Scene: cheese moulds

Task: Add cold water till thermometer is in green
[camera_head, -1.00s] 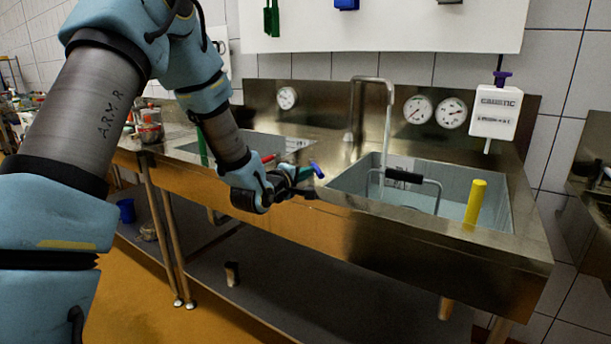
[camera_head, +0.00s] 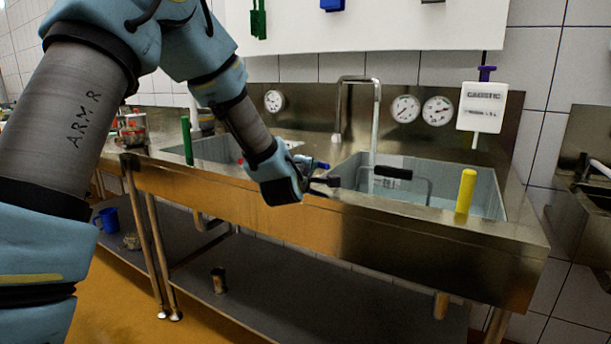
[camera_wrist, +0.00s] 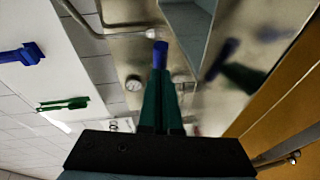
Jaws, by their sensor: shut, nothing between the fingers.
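My gripper (camera_head: 325,182) is shut, at the front rim between the two basins in the head view. In the wrist view its green fingers (camera_wrist: 158,100) are together, with a blue tap lever (camera_wrist: 160,50) at or just beyond their tips; I cannot tell if they touch. The lever also shows in the head view (camera_head: 321,166), partly behind the gripper. The right basin (camera_head: 488,196) stands under a bent steel spout (camera_head: 375,110). Water level and flow are unclear. Two round dials (camera_head: 405,108) (camera_head: 438,111) are on the backsplash; their needles and colour zones are too small to read.
A black-handled frame (camera_head: 393,173) and a yellow cylinder (camera_head: 466,190) stand at the right basin. A white caustic dispenser (camera_head: 482,108) hangs at the right. A green upright handle (camera_head: 187,140) is by the left basin. A third dial (camera_head: 274,100) is behind.

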